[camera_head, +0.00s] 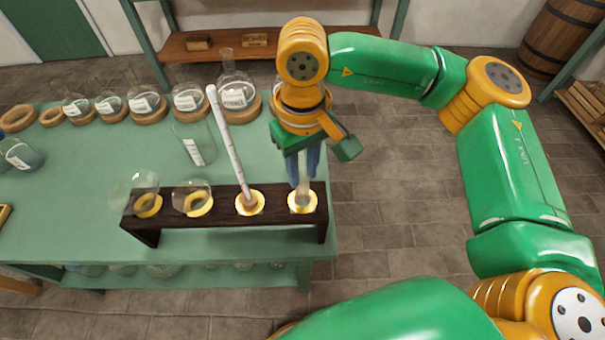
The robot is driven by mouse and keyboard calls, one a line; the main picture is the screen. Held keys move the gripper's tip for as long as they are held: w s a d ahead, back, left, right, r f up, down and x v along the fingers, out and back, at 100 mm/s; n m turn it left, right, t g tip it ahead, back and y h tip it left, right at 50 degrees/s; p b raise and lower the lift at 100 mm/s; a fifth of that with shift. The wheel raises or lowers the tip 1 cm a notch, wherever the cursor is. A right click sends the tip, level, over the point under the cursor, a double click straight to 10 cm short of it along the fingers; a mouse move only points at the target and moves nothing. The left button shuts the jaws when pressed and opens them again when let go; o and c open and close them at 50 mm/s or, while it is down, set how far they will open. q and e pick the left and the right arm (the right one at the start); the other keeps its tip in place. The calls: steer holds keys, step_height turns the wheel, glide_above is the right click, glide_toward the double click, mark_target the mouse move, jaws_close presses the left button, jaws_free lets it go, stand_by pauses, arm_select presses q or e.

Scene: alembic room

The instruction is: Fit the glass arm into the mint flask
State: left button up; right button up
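My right gripper (303,170) points down over the right end of a dark rack (222,214). Its blue fingers are close on either side of a pale, clear glass piece (303,192), which stands in the rack's rightmost yellow ring. This may be the glass arm. The fingers hide its upper part, and I cannot tell whether they grip it. Several labelled clear flasks stand on cork rings at the back of the green table; the biggest flask (236,93) is nearest my gripper. I cannot make out which is the mint flask. My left gripper is not in view.
A long white graduated rod (227,140) leans up from the ring beside my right gripper. Two round glass vessels (140,188) (192,196) sit at the rack's left rings. A beaker (193,146) stands behind. The green table (70,200) is clear at centre left.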

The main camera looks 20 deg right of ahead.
jaws_close()
steer(key=shift+r+p, duration=2)
steer(key=shift+r, duration=0.8)
